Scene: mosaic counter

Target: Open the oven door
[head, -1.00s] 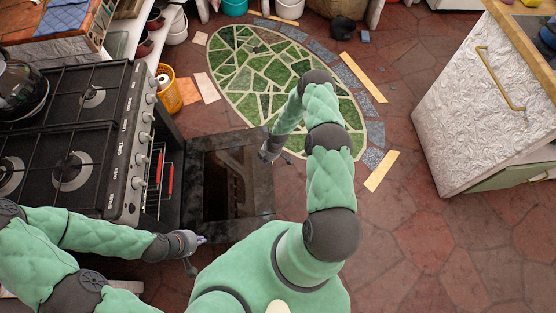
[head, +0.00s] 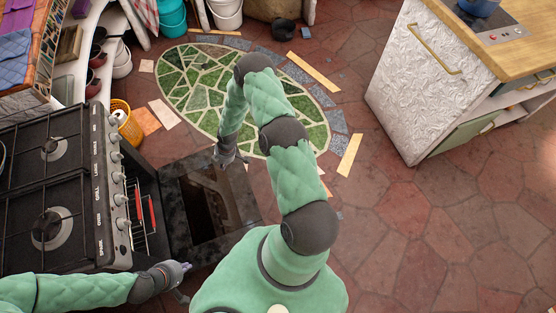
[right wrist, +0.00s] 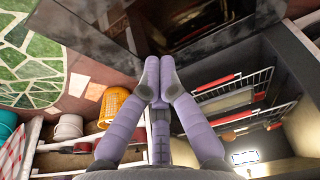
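The oven door (head: 176,212) is swung down and out from the front of the black stove (head: 72,200), with its dark glass facing up. In the right wrist view the door's dark panel (right wrist: 112,28) lies beyond the fingers, and the open oven cavity with wire racks (right wrist: 235,95) shows at right. My right gripper (head: 224,160) is at the door's far edge; its fingertips (right wrist: 159,66) are together with nothing visible between them. Whether they touch the door is unclear. My left gripper (head: 187,268) is near the door's near edge, its fingers too small to read.
A white cabinet (head: 420,85) with a brass handle and wooden top stands at right. An orange basket (head: 127,122) is beyond the stove, near shelves with pots. A green mosaic oval (head: 190,75) lies in the floor. The red stone floor (head: 430,240) at right is clear.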

